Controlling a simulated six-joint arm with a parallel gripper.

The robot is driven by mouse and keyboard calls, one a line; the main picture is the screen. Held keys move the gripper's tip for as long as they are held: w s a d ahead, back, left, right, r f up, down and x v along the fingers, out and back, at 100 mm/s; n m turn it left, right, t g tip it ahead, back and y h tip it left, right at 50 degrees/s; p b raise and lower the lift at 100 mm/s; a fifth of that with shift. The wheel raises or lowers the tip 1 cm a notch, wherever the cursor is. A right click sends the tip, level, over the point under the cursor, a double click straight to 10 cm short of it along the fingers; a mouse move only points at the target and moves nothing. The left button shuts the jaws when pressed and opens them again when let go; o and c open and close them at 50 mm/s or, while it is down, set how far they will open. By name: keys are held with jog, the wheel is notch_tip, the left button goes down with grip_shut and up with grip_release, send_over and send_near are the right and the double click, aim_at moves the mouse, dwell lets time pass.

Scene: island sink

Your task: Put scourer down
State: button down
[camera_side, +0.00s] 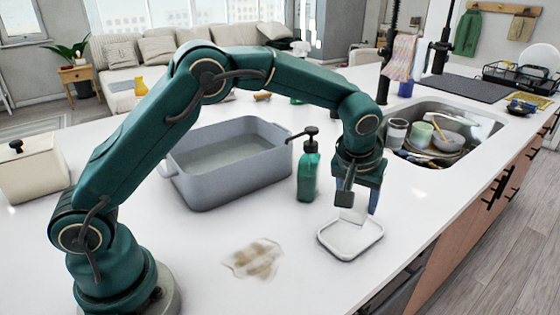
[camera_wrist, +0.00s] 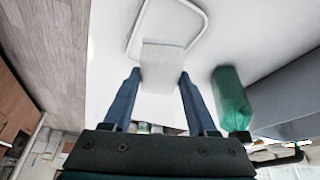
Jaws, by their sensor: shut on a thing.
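The scourer is a pale white block (camera_side: 352,215), also seen between the fingers in the wrist view (camera_wrist: 163,66). My gripper (camera_side: 359,203) points down and is shut on it, with one blue finger on each side in the wrist view (camera_wrist: 159,76). A small white rimmed tray (camera_side: 350,252) lies on the counter under the gripper, and its rim also shows in the wrist view (camera_wrist: 205,22). The scourer hangs over the tray's far part; I cannot tell whether it touches the tray.
A green pump bottle (camera_side: 308,174) stands close left of the gripper, beside a grey basin (camera_side: 235,185). A brown-stained patch (camera_side: 254,259) marks the counter (camera_side: 205,270). The sink (camera_side: 480,125) with dishes is at the right. The front counter is mostly clear.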

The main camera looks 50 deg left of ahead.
aim_at(354, 219)
jog(key=shift+f, duration=2.5)
jog(key=shift+c, duration=1)
grip_release()
jog(key=shift+f, duration=0.15)
